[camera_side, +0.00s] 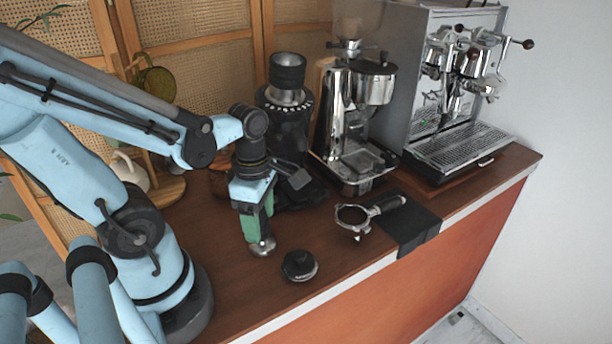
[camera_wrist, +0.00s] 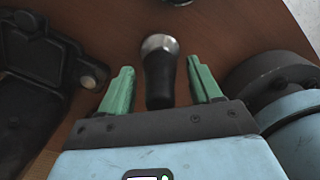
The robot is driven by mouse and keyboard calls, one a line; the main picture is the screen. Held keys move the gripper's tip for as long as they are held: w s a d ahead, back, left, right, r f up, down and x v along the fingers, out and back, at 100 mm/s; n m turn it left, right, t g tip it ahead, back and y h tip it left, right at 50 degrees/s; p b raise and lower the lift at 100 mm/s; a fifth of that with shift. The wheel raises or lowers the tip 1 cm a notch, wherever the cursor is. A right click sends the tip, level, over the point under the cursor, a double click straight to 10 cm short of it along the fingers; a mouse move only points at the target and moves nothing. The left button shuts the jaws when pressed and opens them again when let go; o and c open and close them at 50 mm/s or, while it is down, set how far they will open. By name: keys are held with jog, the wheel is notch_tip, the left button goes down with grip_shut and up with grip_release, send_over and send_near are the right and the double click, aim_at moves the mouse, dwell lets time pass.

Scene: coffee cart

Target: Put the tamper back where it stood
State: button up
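The tamper has a round silver base (camera_side: 262,247) and a dark handle. In the side view its base is at the counter just below my gripper (camera_side: 250,222), and the green fingers hide the handle. In the wrist view the tamper's black handle (camera_wrist: 160,85) lies between the two green fingers of my gripper (camera_wrist: 160,84), its silver base pointing away from me. A gap shows on each side of the handle, so the fingers are open around it and not touching it.
A black round puck-like tool (camera_side: 299,265) sits right of the tamper near the front edge. The grinder (camera_side: 350,130) and espresso machine (camera_side: 455,100) stand behind. Dark objects sit close behind my gripper.

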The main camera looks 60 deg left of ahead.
jog(key=shift+r, duration=0.15)
notch_tip(320, 180, up, 12)
jog(key=shift+f, duration=0.1)
jog(key=w+d+f+m+t, duration=0.1)
jog(key=w+d+m+t, duration=0.1)
jog(key=m, duration=1.1)
jog(key=w+d+f+m+t, duration=0.2)
jog(key=w+m+t, duration=0.3)
jog(key=m, duration=0.8)
jog(key=shift+w+d+f+m, duration=0.25)
jog(key=shift+w+m, duration=0.15)
jog(key=shift+w, duration=0.55)
